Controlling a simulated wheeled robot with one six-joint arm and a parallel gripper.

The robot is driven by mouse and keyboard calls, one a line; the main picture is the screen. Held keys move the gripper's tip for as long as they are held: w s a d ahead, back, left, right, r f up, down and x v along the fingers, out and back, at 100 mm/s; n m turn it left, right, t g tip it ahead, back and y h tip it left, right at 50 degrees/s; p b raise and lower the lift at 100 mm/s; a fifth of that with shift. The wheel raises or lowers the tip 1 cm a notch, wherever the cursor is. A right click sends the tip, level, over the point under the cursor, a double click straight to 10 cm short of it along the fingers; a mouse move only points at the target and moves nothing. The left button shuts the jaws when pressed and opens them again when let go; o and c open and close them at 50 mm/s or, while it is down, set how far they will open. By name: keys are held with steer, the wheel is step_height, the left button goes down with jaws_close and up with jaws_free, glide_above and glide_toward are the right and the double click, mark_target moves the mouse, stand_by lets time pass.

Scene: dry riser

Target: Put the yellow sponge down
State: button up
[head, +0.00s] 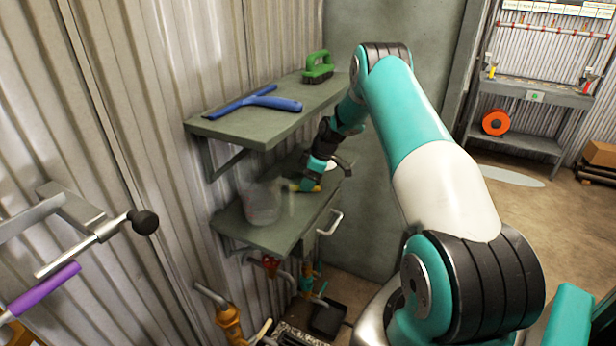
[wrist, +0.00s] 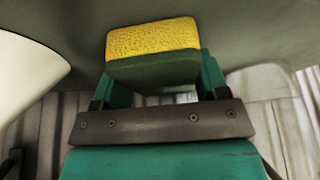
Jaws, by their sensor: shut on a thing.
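The yellow sponge (wrist: 152,38) shows in the wrist view, with a yellow face and a dark green layer below it. My gripper (wrist: 152,75) is shut on it, with a teal finger at each side. In the head view, my gripper (head: 306,184) is over the lower grey shelf (head: 262,232), below the upper shelf. Only a small bit of yellow (head: 314,188) shows at the fingertips there. I cannot tell whether the sponge touches the shelf.
A clear container (head: 262,204) stands on the lower shelf, just left of my gripper. The upper shelf (head: 240,125) above holds a blue squeegee (head: 262,101) and a green brush (head: 318,68). A white round thing (wrist: 28,62) is close at left in the wrist view.

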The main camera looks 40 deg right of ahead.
steer(key=shift+f, duration=0.1)
steer(key=o, duration=0.5)
steer(key=shift+f, duration=0.1)
steer(key=o, duration=0.5)
steer(key=shift+c, duration=0.2)
steer(key=shift+d+r+b, duration=0.1)
steer(key=shift+r+b, duration=0.2)
steer(key=b+v, duration=0.2)
steer(key=shift+s+d+r+b, duration=0.1)
steer(key=shift+s+d+b, duration=0.05)
steer(key=shift+b, duration=0.15)
steer(key=s+d+b, duration=0.3)
steer(key=s+d, duration=0.4)
steer(key=s, duration=0.2)
steer(key=shift+d+r+b, duration=0.3)
steer(key=shift+d, duration=0.1)
